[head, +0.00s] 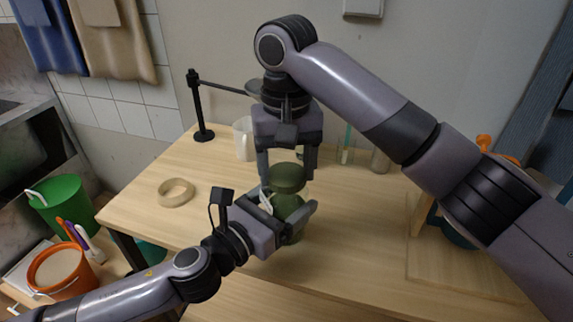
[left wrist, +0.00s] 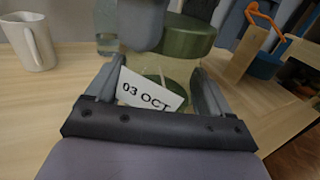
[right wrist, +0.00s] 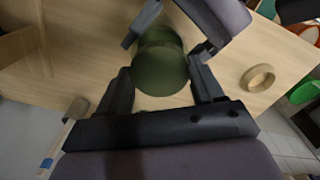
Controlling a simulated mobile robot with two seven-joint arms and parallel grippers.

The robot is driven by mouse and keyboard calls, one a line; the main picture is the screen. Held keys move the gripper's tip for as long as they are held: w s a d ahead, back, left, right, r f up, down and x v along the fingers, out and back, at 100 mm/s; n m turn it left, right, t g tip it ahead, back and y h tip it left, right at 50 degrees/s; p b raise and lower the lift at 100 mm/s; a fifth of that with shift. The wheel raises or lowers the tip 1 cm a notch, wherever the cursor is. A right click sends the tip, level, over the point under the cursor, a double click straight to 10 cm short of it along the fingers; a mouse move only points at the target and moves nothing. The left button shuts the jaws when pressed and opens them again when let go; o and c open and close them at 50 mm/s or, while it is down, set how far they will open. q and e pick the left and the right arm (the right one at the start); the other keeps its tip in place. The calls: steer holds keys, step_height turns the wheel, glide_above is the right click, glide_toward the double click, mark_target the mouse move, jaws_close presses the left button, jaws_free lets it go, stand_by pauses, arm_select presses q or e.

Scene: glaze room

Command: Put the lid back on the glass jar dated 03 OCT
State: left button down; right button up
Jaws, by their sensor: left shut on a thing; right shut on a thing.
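The glass jar (head: 291,222) looks green and stands upright on the table in the head view. Its white label reads 03 OCT in the left wrist view (left wrist: 146,92). My left gripper (head: 288,203) is shut around the jar's body from the side. The round green lid (head: 288,172) is between the fingers of my right gripper (head: 287,178), which is shut on it from above. The lid also shows in the left wrist view (left wrist: 187,40) and the right wrist view (right wrist: 160,68). It is level, above the jar's mouth; I cannot tell whether they touch.
A cream ring (head: 176,192) lies on the table at left. A white mug (head: 243,140), a black stand (head: 200,110) and a drinking glass (head: 345,152) are behind. A wooden board (head: 455,275) is at right. A green bucket (head: 57,207) and an orange bucket (head: 60,270) stand off to the left.

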arm_select(q)
steer(key=shift+f, duration=0.1)
arm_select(e)
steer(key=m, duration=0.4)
steer(key=shift+m, duration=0.4)
steer(key=m, duration=0.4)
steer(key=shift+m, duration=0.3)
steer(key=o, duration=1.2)
steer(key=shift+o, duration=0.2)
step_height(320, 180, up, 12)
arm_select(q)
jaws_free()
steer(key=shift+a, duration=0.1)
